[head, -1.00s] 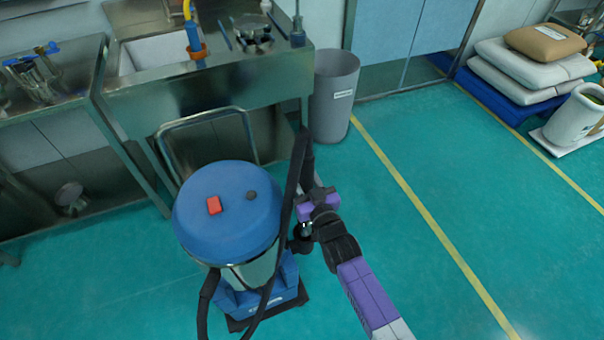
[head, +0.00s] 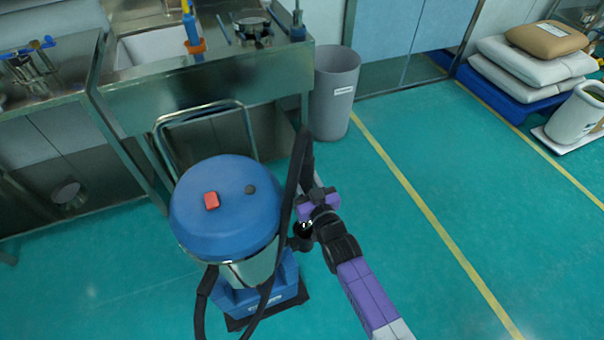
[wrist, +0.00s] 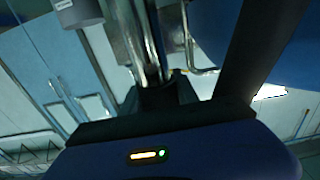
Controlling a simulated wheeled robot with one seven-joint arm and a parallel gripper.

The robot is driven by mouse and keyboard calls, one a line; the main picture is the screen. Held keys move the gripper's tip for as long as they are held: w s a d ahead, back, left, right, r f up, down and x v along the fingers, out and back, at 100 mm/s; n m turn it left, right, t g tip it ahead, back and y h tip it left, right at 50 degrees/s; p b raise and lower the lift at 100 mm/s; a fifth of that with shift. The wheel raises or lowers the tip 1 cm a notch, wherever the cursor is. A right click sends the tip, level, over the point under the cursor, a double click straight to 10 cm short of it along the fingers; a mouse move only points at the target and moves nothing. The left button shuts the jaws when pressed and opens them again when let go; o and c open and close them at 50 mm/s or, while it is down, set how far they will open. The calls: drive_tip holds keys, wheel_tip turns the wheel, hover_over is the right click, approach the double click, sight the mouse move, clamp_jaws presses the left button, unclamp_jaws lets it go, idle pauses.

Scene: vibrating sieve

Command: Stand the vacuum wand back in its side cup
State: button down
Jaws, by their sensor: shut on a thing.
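The vacuum (head: 228,205) has a blue lid with a red switch and stands on a blue wheeled base. The wand's black top end (head: 301,150) rises beside the lid, with the black hose (head: 289,205) running down from it. My gripper (head: 314,192) is shut on the wand, to the right of the drum. In the wrist view the shiny metal wand tube (wrist: 146,45) stands between the dark fingers (wrist: 160,96). The black side cup (head: 300,240) sits low on the drum's right side. My arm and the hose partly hide it; I cannot tell whether the wand's lower end is inside.
A steel sink bench (head: 215,85) stands behind the vacuum, and a metal push handle (head: 203,115) rises between them. A grey bin (head: 334,95) stands at the bench's right end. Sacks on a blue pallet (head: 510,85) are far right. The green floor on the right is clear.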

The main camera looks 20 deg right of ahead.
drive_tip(key=shift+f+b, duration=1.6)
drive_tip(key=shift+f, duration=0.15)
drive_tip(key=shift+f+b, duration=2.2)
drive_tip(key=shift+b, duration=0.15)
idle(1.4)
idle(0.3)
drive_tip(key=c, duration=0.8)
unclamp_jaws()
drive_tip(key=shift+c, duration=0.2)
drive_tip(key=shift+f, duration=0.1)
drive_tip(key=s, duration=0.7)
drive_tip(key=shift+s, duration=0.4)
